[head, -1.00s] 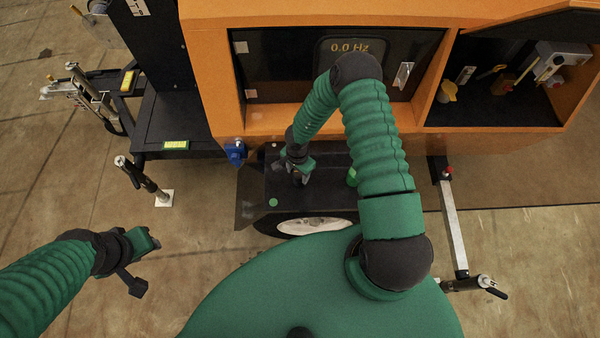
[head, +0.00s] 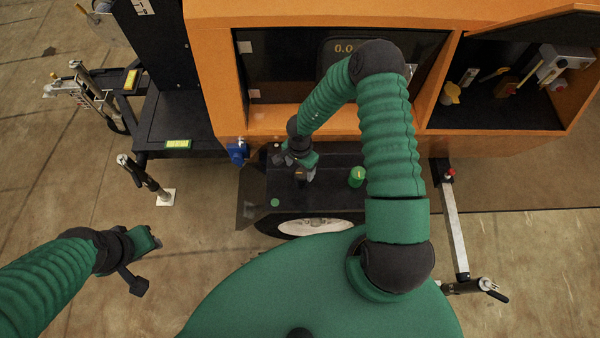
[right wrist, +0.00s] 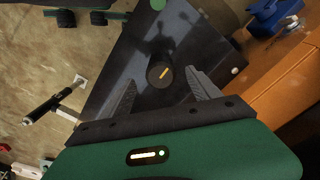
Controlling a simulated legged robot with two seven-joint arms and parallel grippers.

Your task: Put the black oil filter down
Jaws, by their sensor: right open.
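The black oil filter (head: 305,175) stands on the dark fender top (head: 325,198) above the wheel. In the right wrist view the filter (right wrist: 160,75) shows its round dark end with a yellow-orange mark. My right gripper (head: 296,162) is just above and beside it in the head view. In the right wrist view its fingers (right wrist: 163,92) are spread wide, one on either side of the filter, with gaps between. My left gripper (head: 142,262) is at the lower left over bare floor, away from the filter; its finger opening is unclear.
A green cylinder (head: 357,176) stands on the fender top to the right. A blue fitting (head: 237,152) juts from the orange housing (head: 222,100) at left. An open compartment (head: 490,105) at right holds small items. Floor at lower left is clear.

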